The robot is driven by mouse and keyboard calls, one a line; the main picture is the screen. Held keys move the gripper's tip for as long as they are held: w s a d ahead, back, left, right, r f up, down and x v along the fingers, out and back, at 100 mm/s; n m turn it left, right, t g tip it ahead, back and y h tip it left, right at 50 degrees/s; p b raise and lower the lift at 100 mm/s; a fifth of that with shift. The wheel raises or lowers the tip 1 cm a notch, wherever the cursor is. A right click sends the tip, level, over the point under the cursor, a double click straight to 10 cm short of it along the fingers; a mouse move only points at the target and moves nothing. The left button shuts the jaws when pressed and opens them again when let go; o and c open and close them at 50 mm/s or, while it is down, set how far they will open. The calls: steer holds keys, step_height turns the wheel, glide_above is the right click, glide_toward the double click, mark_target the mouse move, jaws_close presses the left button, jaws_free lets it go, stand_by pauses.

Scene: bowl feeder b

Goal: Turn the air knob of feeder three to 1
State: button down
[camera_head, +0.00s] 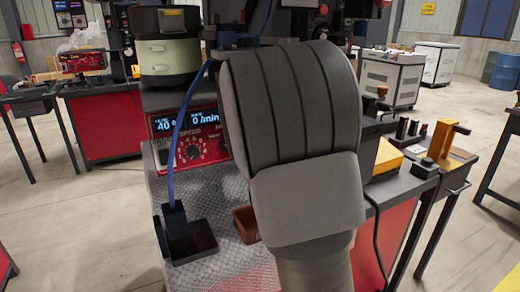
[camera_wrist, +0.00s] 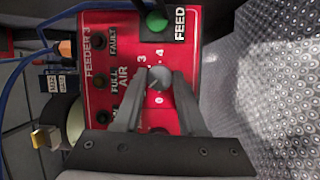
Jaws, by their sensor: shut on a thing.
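In the wrist view a red panel (camera_wrist: 102,20) is lettered FEEDER 3 and AIR. The grey air knob (camera_wrist: 158,77) sits on it, with the numbers 3, 4 and 0 showing around it. My gripper (camera_wrist: 158,88) is shut on the knob, one dark finger on each side. The fingers hide other numbers of the scale, and I cannot tell clearly where the knob points. In the head view my own arm hides the gripper and the knob.
A green FEED button (camera_wrist: 156,21) is close beyond the knob. Blue tubes (camera_wrist: 38,28) run left of the panel. In the head view a red speed unit (camera_head: 190,138), a blue cable (camera_head: 175,140) and a brown bin (camera_head: 243,224) are left of my arm.

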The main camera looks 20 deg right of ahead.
steer(key=shift+n, duration=0.5)
steer(key=shift+c, duration=2.4)
jaws_free()
